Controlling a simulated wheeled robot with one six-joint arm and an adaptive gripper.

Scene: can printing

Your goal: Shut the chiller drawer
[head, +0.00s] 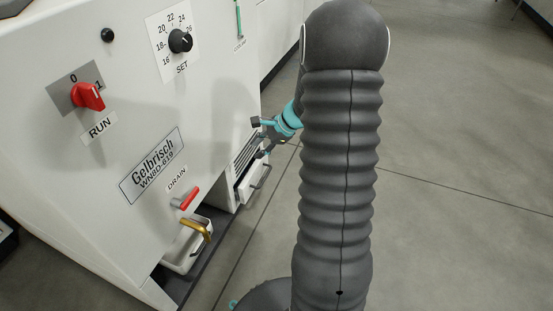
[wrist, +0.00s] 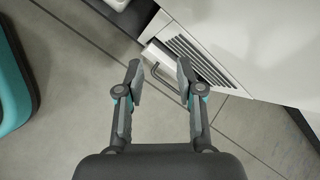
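The white chiller drawer (head: 250,186) sticks out a little from the low right part of the machine, below a slatted vent. Its grey bar handle (head: 263,175) faces outward. In the wrist view the drawer (wrist: 156,54) and its handle (wrist: 166,82) show between and beyond my fingers. My gripper (head: 262,138) is partly hidden behind my own arm in the head view and hangs above the drawer. In the wrist view my gripper (wrist: 159,64) has its fingers wide apart, with nothing held. I cannot tell how far it is from the handle.
The white machine (head: 105,190) has a red RUN switch (head: 88,96), a SET dial (head: 180,41) and a red DRAIN lever (head: 187,198). A brass spout (head: 199,229) hangs over a white tray (head: 176,256) at its foot. The grey floor (head: 450,200) at right is clear.

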